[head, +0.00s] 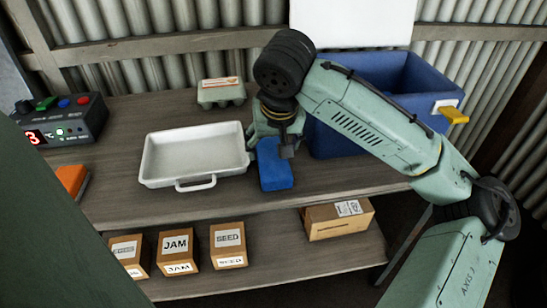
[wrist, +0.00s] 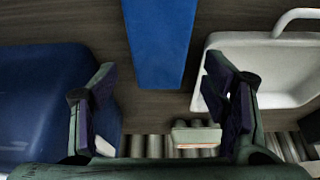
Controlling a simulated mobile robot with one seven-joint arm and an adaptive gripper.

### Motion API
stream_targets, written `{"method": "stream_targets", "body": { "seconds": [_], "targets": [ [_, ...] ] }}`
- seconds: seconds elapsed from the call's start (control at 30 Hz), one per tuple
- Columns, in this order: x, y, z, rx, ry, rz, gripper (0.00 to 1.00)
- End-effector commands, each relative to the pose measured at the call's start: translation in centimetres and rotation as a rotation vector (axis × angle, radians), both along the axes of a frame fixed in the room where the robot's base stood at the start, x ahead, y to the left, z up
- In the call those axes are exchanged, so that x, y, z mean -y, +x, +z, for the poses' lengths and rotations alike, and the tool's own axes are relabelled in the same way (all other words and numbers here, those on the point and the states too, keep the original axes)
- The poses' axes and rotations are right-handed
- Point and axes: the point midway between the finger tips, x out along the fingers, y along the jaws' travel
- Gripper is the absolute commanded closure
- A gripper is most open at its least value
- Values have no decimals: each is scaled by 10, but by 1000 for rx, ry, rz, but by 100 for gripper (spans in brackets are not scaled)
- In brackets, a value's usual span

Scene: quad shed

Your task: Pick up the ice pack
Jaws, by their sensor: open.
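The ice pack (head: 274,168) is a blue rectangular block lying on the wooden bench, between the white tray and the blue cooler. In the wrist view the ice pack (wrist: 160,38) lies between and beyond my two fingers, nearly centred. My gripper (head: 284,146) is over the back end of the ice pack in the head view and hides part of it. In the wrist view my gripper (wrist: 160,90) is open, with its fingers wide apart and nothing between the tips. I cannot tell the exact height of the fingertips above the pack.
A white tray (head: 160,178) stands close left of the ice pack. A blue cooler (head: 385,75) with a yellow latch stands right. An egg carton (head: 221,95) is behind. A control box (head: 75,122) is far left. Several cardboard boxes (head: 175,246) sit on the lower shelf.

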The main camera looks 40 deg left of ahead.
Motion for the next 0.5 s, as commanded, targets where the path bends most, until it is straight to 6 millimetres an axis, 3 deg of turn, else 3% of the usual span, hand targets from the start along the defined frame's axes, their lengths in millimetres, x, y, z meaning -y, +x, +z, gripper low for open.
{"method": "stream_targets", "body": {
  "seconds": [0.3, 0.5],
  "targets": [
    [-12, 11, -37, -1, 0, 1, 32],
    [-16, 14, -48, 0, 1, 1, 32]
  ]
}}
